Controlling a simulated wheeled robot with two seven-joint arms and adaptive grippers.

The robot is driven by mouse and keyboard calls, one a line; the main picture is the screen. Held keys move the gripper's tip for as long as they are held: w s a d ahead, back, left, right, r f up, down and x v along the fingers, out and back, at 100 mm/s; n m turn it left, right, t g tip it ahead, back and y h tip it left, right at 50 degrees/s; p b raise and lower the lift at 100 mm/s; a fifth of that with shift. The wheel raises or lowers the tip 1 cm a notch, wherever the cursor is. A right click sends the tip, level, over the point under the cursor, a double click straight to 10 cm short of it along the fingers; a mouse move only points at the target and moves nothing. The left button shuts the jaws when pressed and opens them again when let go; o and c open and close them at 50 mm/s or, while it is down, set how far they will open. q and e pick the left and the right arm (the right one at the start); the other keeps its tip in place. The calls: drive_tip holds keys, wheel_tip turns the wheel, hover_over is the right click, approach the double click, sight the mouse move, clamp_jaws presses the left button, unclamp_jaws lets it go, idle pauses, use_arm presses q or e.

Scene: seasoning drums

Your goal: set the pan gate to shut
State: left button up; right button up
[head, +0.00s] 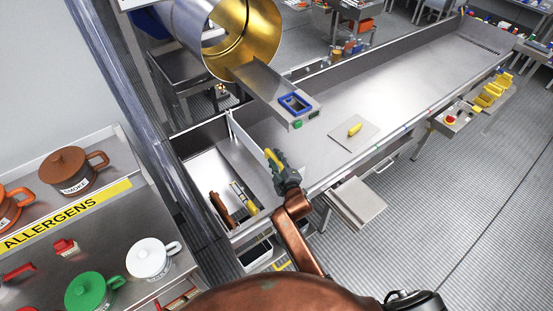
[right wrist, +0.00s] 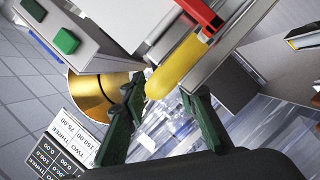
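The pan gate (head: 244,138) is a thin pale plate standing across the steel pan (head: 385,95), near its left end. A yellow handle (head: 270,155) sits at the gate's near end. My right gripper (head: 280,166) is at that handle. In the right wrist view the yellow handle (right wrist: 180,67), with a red part above it, reaches between the green fingertips of my right gripper (right wrist: 164,92). The fingers are spread wide, with the handle's rounded end between them. I cannot tell whether either finger touches it. My left gripper is not in view.
A gold-lined drum (head: 245,35) hangs above the pan, beside a control box (head: 285,98) with a green button. A plate with a yellow item (head: 354,130) lies in the pan. The allergens shelf (head: 65,215) with several lidded pots stands at left.

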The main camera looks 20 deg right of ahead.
clamp_jaws()
idle(0.3)
wheel_tip(320, 180, down, 3)
drive_tip(key=shift+f+b, duration=0.15)
drive_tip(key=shift+b, duration=0.65)
drive_tip(key=shift+f, duration=0.25)
drive_tip(key=shift+d+r, duration=0.1)
drive_tip(key=shift+r, duration=0.1)
drive_tip(key=shift+o, duration=1.1)
unclamp_jaws()
drive_tip(key=shift+r, duration=0.15)
